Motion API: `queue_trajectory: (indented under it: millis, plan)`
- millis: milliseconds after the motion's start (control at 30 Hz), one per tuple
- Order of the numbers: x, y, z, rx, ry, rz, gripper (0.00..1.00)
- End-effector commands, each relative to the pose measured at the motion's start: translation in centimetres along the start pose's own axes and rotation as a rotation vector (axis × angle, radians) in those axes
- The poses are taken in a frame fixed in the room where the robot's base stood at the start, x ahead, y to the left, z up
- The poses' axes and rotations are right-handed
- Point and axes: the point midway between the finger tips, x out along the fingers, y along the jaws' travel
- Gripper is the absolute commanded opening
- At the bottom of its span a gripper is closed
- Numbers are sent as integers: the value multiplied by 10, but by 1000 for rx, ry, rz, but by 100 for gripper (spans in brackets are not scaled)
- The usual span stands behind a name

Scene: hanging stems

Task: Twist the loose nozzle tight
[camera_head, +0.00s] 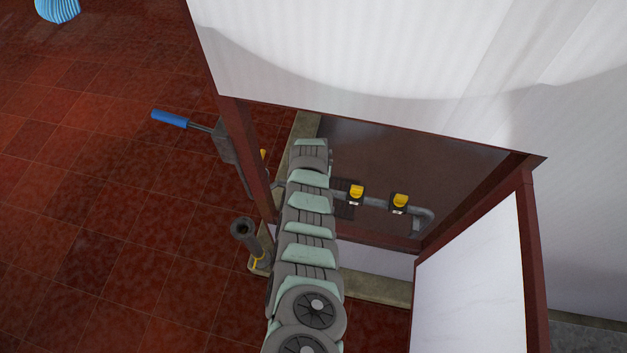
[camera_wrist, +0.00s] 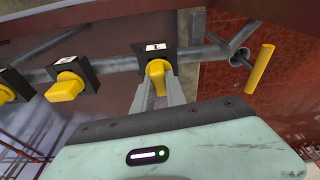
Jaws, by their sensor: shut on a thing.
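A yellow nozzle (camera_wrist: 156,69) sits on a black square mount with a small white label on the grey pipe. In the wrist view my gripper (camera_wrist: 158,86) is shut on this nozzle, with one finger on each side of it. Two more yellow nozzles are on the same pipe to the left, a near one (camera_wrist: 66,89) and one at the picture's edge (camera_wrist: 4,94). The head view shows two yellow nozzles, (camera_head: 356,192) and (camera_head: 400,202), right of my arm. My arm hides the gripper and the held nozzle there. Looseness cannot be seen.
A longer yellow piece (camera_wrist: 260,68) is beside an open pipe end at the right. Dark red posts (camera_head: 246,155) and a white panel (camera_head: 470,285) frame the pipe recess. A blue-handled tool (camera_head: 170,119) is left of the post. A dark upright tube (camera_head: 244,230) stands left of my arm.

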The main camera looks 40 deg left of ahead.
Motion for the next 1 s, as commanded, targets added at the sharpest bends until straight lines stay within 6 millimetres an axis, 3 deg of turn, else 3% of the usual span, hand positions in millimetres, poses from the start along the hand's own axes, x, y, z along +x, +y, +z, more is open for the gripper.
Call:
queue_trajectory:
  millis: [600,1000]
  plan:
    - [2,0,0,-375,0,-77,0]
    - [0,0,0,-411,0,-83,0]
